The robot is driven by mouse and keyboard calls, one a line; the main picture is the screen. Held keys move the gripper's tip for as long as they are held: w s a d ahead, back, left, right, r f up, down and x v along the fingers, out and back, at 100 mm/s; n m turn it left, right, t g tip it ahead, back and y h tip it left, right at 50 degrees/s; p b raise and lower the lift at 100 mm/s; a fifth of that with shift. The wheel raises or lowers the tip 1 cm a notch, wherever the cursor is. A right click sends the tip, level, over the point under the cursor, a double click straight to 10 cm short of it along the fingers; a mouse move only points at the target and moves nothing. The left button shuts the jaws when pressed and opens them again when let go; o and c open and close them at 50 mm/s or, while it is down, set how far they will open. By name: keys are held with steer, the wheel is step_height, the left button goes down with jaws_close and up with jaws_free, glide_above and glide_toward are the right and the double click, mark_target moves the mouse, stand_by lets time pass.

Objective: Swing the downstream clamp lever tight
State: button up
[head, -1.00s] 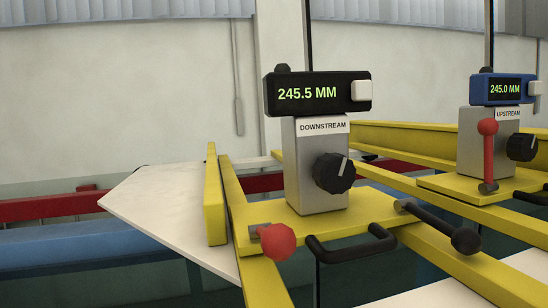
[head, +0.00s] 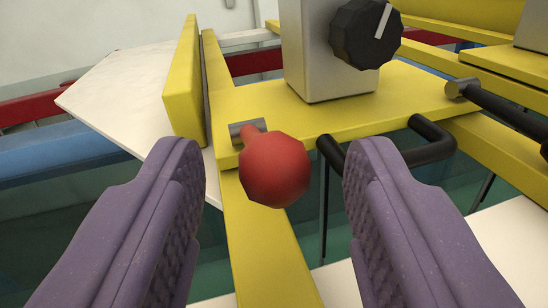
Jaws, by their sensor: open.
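The downstream clamp lever (head: 274,170) ends in a red ball knob. Its short red arm comes from a grey pivot (head: 248,131) on the front left of the yellow carriage plate (head: 300,121), and the knob points towards me. My gripper (head: 273,158) is open, with one purple finger on each side of the knob in the picture. Visible gaps separate both fingers from the knob. The depth between fingertips and knob is hard to tell.
A black bar handle (head: 432,150) sits just right of the knob, partly behind the right finger. A black lever (head: 505,115) lies further right. The grey post (head: 318,60) carries a black dial knob (head: 365,33). A yellow rail (head: 262,245) runs below.

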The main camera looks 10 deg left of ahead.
jaws_close()
steer(key=shift+r, duration=0.15)
